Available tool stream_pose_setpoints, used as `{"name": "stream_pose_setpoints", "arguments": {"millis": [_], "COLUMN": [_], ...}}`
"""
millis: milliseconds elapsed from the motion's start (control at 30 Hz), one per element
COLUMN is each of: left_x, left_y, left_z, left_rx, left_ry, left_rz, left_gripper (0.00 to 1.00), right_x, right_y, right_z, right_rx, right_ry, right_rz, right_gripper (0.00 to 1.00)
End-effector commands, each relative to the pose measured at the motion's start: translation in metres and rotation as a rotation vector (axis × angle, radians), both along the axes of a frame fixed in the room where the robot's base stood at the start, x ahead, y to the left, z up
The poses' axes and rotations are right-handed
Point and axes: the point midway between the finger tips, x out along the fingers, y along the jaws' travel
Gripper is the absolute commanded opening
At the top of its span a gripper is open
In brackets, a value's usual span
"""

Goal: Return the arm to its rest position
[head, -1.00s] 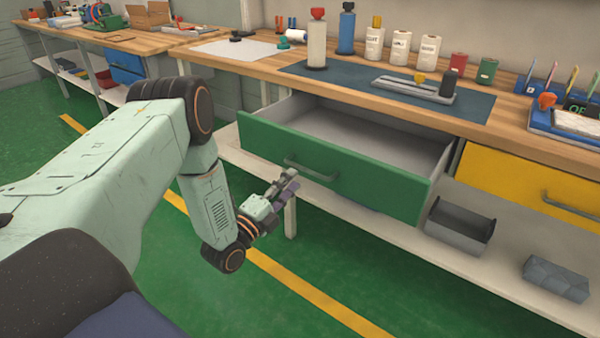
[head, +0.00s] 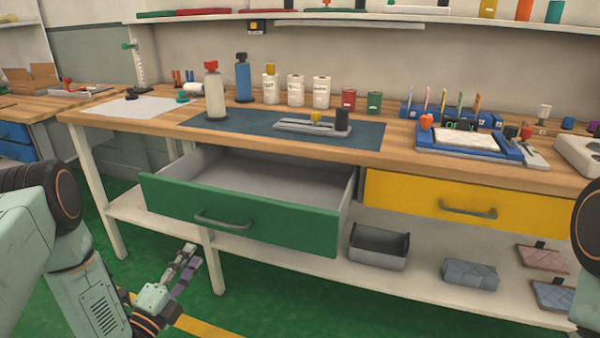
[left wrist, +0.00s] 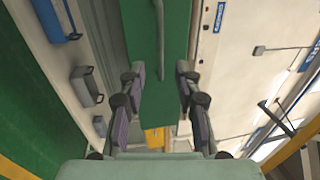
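My left gripper (head: 186,262) is in front of and below the open green drawer (head: 235,215), near the left table leg, and does not touch the drawer. In the left wrist view the two fingers of my left gripper (left wrist: 161,85) stand apart with nothing between them, and the green drawer front (left wrist: 158,40) with its handle shows beyond. The drawer is pulled out and its visible inside is empty. A piece of my right arm shows at the right edge of the head view; its gripper is out of view.
The wooden workbench (head: 405,166) holds bottles, jars and a blue tray set (head: 468,146). A yellow drawer (head: 460,200) is shut right of the green one. A grey bin (head: 378,248) and wrapped packs sit on the lower shelf (head: 420,275). The green floor at front left is clear.

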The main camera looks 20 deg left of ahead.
Motion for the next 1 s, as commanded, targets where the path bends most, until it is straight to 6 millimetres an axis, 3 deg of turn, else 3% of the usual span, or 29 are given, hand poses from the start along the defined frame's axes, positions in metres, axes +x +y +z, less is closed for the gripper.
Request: {"name": "stream_pose_setpoints", "arguments": {"millis": [133,233,367,567,667,800,900,1000], "left_x": [0.001,0.002,-0.01,-0.053,-0.089,-0.161,-0.222,-0.279], "left_y": [-0.001,0.001,-0.001,-0.034,-0.06,-0.097,-0.12,-0.134], "left_z": [-0.003,-0.021,-0.064,-0.132,-0.16,-0.186,-0.19,-0.181], "left_rx": [-0.073,-0.22,-0.502,-0.949,-1.155,-1.396,-1.492,-1.494], "left_ry": [0.022,0.116,0.327,0.681,0.857,1.089,1.22,1.307], "left_rz": [-0.016,-0.02,0.033,0.206,0.35,0.643,0.903,1.134], "left_gripper": [0.33,0.33,0.33,0.33,0.33,0.33,0.33,0.33], "right_x": [0.0,0.0,0.0,0.0,0.0,0.0,0.0,0.0], "right_y": [0.0,0.0,0.0,0.0,0.0,0.0,0.0,0.0], "right_z": [0.0,0.0,0.0,0.0,0.001,0.001,0.002,0.002], "right_rx": [0.0,0.0,0.0,0.0,0.0,0.0,0.0,0.0], "right_ry": [0.0,0.0,0.0,0.0,0.0,0.0,0.0,0.0], "right_rz": [0.0,0.0,0.0,0.0,0.0,0.0,0.0,0.0], "right_gripper": [0.4,0.4,0.4,0.4,0.4,0.4,0.4,0.4]}}
